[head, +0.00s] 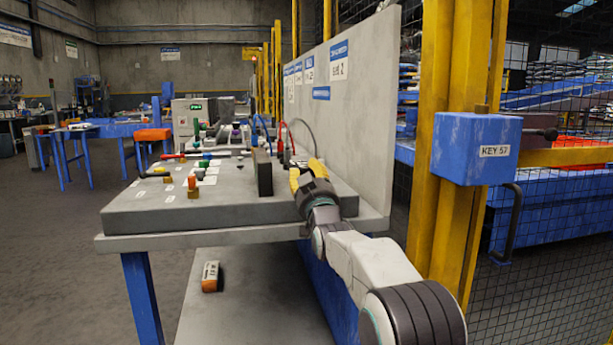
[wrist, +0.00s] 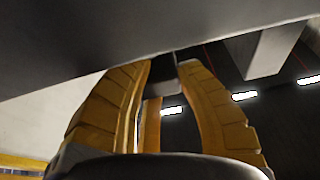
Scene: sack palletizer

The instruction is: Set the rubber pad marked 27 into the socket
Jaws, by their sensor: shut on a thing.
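My gripper (head: 304,172) has yellow fingers and is over the right part of the grey bench. In the wrist view the fingertips (wrist: 163,68) close on a small dark piece (wrist: 162,72), most of which is hidden. No number is readable on it, so I cannot tell whether it is the pad marked 27. A large dark grey surface (wrist: 130,40) fills the top of the wrist view, close to the fingertips. I cannot make out the socket.
A dark upright block (head: 264,172) stands left of my gripper on the bench (head: 240,208). A grey panel (head: 365,110) rises along the right. An orange labelled block (head: 210,277) lies on the lower shelf.

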